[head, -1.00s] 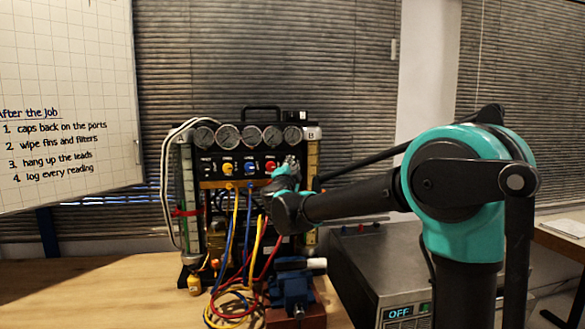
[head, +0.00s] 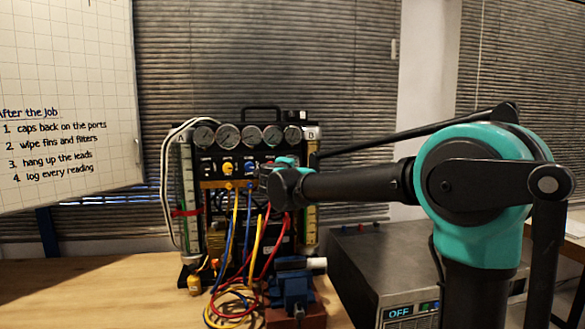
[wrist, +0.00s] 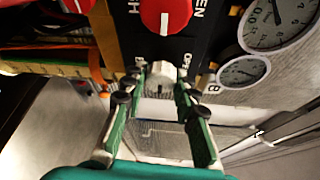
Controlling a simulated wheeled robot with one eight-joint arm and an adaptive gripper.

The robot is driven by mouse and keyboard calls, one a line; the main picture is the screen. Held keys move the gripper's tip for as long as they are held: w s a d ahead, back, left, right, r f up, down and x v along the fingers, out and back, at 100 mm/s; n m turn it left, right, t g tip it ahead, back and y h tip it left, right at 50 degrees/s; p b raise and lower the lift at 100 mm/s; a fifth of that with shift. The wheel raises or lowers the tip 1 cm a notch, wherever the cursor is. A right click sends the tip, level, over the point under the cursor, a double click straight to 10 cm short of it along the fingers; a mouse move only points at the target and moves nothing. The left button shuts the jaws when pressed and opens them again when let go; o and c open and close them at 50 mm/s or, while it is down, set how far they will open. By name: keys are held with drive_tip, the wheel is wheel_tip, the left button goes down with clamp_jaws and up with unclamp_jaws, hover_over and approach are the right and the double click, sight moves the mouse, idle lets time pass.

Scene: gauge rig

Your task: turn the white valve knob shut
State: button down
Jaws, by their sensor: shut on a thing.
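The white valve knob (wrist: 161,73) sits on the dark panel in the wrist view, below a red knob (wrist: 166,14). My gripper (wrist: 161,80) has one finger on each side of the white knob and is shut on it. In the head view my gripper (head: 268,174) is at the right part of the panel's knob row and hides the white knob. The knob's pointer direction is hard to read; lettering beside it is partly cut off.
The gauge rig carries a row of gauges (head: 249,136) above a yellow knob (head: 227,168) and a blue knob (head: 250,168). Coloured hoses (head: 236,235) hang below. A blue vise (head: 291,290) stands in front, and a grey box (head: 385,265) stands at right.

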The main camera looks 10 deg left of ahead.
idle(0.4)
drive_tip(key=c, duration=1.2)
unclamp_jaws()
drive_tip(key=shift+o, duration=0.2)
drive_tip(key=s+a, duration=0.1)
drive_tip(key=s, duration=1.1)
drive_tip(key=shift+r, duration=0.35)
drive_tip(key=shift+w, duration=0.1)
